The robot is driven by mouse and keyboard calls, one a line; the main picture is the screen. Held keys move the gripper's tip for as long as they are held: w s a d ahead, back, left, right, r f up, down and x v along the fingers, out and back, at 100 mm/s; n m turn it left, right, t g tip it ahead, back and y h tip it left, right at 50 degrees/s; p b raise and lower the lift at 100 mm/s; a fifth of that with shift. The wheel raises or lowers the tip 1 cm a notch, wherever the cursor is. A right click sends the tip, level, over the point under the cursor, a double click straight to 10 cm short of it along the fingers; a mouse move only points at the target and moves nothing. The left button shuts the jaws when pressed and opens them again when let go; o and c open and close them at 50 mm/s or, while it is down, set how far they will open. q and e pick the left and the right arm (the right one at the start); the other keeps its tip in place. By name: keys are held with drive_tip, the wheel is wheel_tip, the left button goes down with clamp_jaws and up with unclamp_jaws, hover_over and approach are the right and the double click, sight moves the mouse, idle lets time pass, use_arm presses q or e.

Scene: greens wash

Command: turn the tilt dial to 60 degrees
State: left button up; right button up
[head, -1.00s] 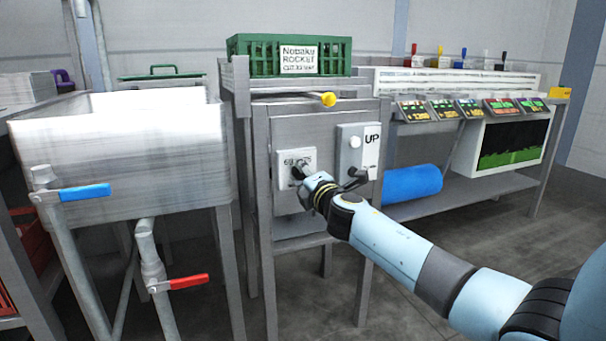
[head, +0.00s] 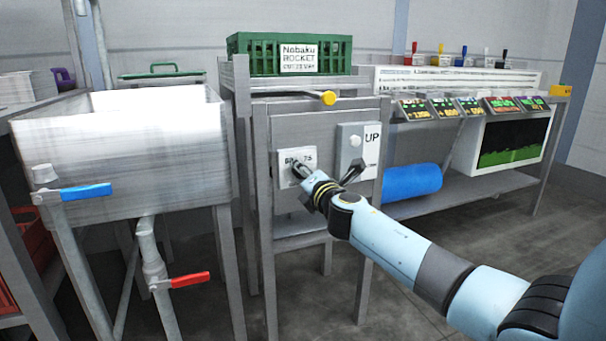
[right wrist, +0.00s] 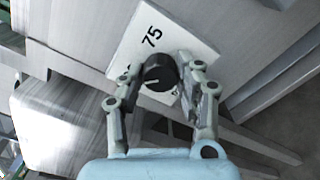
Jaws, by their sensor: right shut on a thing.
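The tilt dial is a black round knob (right wrist: 160,74) with a light pointer line. It sits on a white plate (right wrist: 192,42) with the number 75 printed near the knob; other markings are partly hidden. In the head view the dial plate (head: 284,158) is on the front of the grey stand, and my gripper covers most of its lower part. My right gripper (right wrist: 158,88) has its two fingers on either side of the knob and is shut on it. It also shows in the head view (head: 304,178). My left gripper is not in view.
A grey box marked UP (head: 351,150) with a round button is just right of the dial plate. A green crate (head: 250,62) stands on top of the stand. A sink (head: 120,160) with blue and red valve handles is on the left. A blue roll (head: 412,182) lies on the right shelf.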

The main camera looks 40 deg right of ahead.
drive_tip(key=shift+f, duration=0.15)
drive_tip(key=o, duration=0.9)
drive_tip(key=shift+o, duration=1.2)
drive_tip(key=v, duration=1.2)
